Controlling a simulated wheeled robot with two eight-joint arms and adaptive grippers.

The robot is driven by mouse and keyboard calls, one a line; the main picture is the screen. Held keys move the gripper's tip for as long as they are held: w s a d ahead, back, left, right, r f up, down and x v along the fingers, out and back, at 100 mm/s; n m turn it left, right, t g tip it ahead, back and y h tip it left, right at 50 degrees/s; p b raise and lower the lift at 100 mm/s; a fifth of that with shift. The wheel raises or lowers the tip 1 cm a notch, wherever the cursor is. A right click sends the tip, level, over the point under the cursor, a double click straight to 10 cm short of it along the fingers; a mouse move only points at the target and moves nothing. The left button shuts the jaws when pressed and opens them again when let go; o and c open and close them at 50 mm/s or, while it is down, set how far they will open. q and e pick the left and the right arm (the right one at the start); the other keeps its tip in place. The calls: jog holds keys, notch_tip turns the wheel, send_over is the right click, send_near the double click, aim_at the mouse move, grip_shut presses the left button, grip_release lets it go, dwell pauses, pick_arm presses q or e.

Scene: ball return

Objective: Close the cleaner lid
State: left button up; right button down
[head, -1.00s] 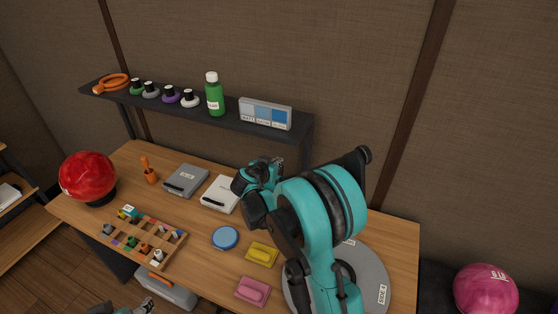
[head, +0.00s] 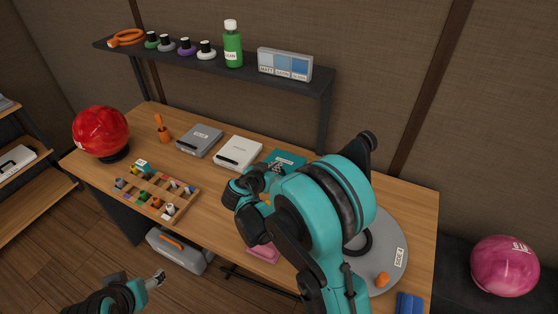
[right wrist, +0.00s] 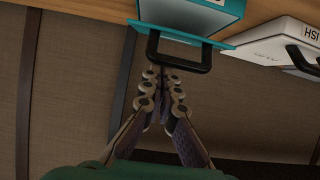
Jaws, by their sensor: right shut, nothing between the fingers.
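A teal box-like case (head: 287,159) sits on the table beside the white case, partly hidden by my right arm. It also shows in the right wrist view (right wrist: 190,12), with a black handle (right wrist: 182,66) at its near edge. Its lid cannot be made out clearly. My right gripper (right wrist: 161,74) is shut and empty, its fingertips close to the handle; contact cannot be told. In the head view its fingers are mostly hidden by my arm. My left gripper (head: 155,279) is low at the left, away from the table; its jaw state is unclear.
A white case (head: 238,152) and a grey case (head: 200,140) lie left of the teal one. A shelf (head: 215,66) above holds a green bottle (head: 232,45) with a white cap. A grey disc (head: 385,262) lies right of my arm.

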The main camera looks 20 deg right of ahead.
pick_arm(q)
jog(key=shift+f, duration=0.45)
pick_arm(e)
jog(key=shift+s+a+f, duration=0.15)
jog(key=shift+f, duration=0.25)
jog(key=shift+s+a+f, duration=0.1)
jog(key=shift+f, duration=0.25)
jog(key=shift+s+a, duration=0.1)
